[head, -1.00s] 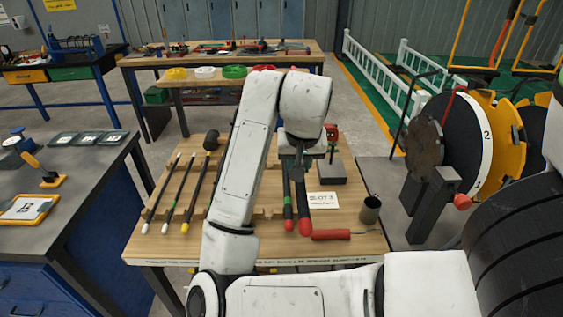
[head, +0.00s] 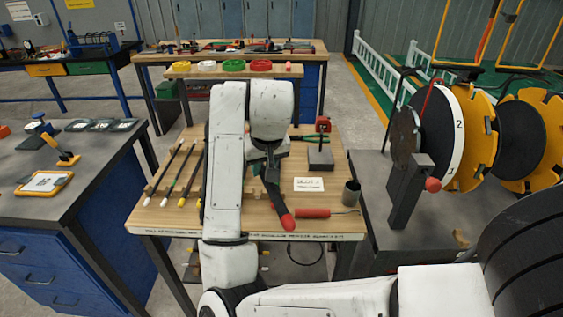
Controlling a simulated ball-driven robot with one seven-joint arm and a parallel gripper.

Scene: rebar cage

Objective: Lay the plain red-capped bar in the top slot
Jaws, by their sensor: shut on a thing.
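A dark bar with a red cap (head: 287,221) hangs tilted over the front of the wooden workbench (head: 345,228), its capped end toward me. My gripper (head: 264,150) is shut on this bar; my arm hides much of the jaws and the bar's far end. No colored band shows on the visible part. At the right, a cage of notched yellow discs (head: 478,140) stands beside a black-and-white disc marked 2 (head: 452,137). Notches show along the yellow rims. I cannot tell which is the top slot.
Several bars (head: 172,172) lie on wooden rests at the bench's left. A red-handled tool (head: 312,213), a white card (head: 309,184), a grey cup (head: 351,193) and a grey block (head: 321,158) are at its right. A black post (head: 405,198) stands before the cage.

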